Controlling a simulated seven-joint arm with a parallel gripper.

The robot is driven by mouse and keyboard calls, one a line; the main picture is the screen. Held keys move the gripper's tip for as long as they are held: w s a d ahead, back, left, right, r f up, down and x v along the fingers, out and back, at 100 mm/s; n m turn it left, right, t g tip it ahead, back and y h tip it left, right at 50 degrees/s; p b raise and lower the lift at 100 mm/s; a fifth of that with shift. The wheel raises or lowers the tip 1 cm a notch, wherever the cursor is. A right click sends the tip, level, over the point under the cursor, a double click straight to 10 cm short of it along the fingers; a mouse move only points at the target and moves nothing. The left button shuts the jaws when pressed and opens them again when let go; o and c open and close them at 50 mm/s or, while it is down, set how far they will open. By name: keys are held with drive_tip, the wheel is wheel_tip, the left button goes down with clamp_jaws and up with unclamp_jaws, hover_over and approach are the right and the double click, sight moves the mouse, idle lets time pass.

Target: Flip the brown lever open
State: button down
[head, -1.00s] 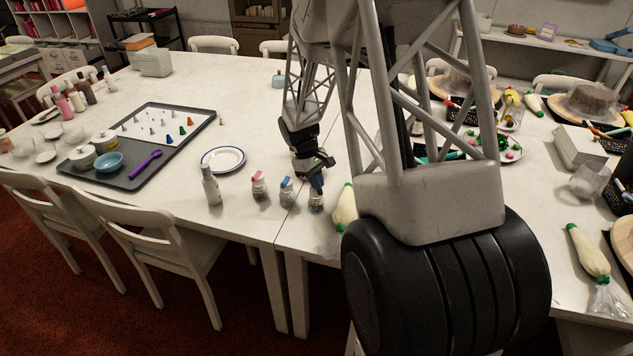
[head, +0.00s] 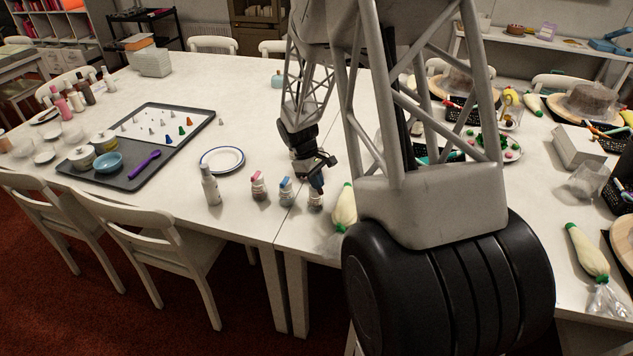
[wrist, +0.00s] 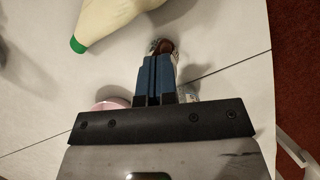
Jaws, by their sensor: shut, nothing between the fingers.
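The brown lever (wrist: 166,45) shows in the wrist view as a rounded brown piece just beyond my fingertips. It sits on a small jar, mostly hidden behind the fingers. In the head view, that jar (head: 315,200) is the rightmost of three small jars, and its lever is hidden by my gripper (head: 318,187). In the wrist view, the blue fingers of my gripper (wrist: 157,60) are pressed together with nothing between them. The tips are right at the lever; I cannot tell whether they touch it.
Beside the jar stand a blue-lidded jar (head: 286,190), a pink-lidded jar (head: 258,185) and a white bottle (head: 211,186). A cream piping bag (head: 344,208) lies close on the right; it also shows in the wrist view (wrist: 105,18). A plate (head: 222,159) lies behind.

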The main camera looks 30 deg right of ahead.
drive_tip(key=shift+s+d+n+t+h, duration=0.1)
drive_tip(key=shift+d+n+t+h, duration=0.2)
drive_tip(key=shift+n, duration=0.8)
drive_tip(key=shift+s+d+n+t+h, duration=0.15)
drive_tip(key=shift+n+t+h, duration=0.2)
drive_tip(key=shift+n, duration=0.75)
drive_tip(key=shift+w+d+n+t+h, duration=0.1)
drive_tip(key=shift+d+n+t+h, duration=0.2)
drive_tip(key=shift+n, duration=0.8)
drive_tip(key=shift+d+n+t+h, duration=0.1)
drive_tip(key=shift+d+n+t, duration=0.2)
drive_tip(key=shift+n, duration=0.8)
drive_tip(key=shift+w+a, duration=0.15)
drive_tip(key=shift+w, duration=0.05)
drive_tip(key=shift+w+a, duration=0.15)
drive_tip(key=shift+w, duration=0.4)
drive_tip(key=shift+w+a, duration=0.1)
drive_tip(key=shift+w+a, duration=0.4)
drive_tip(key=shift+a, duration=0.3)
drive_tip(key=w+a+v, duration=0.1)
drive_tip(key=v, duration=0.9)
drive_tip(key=shift+w+a, duration=0.3)
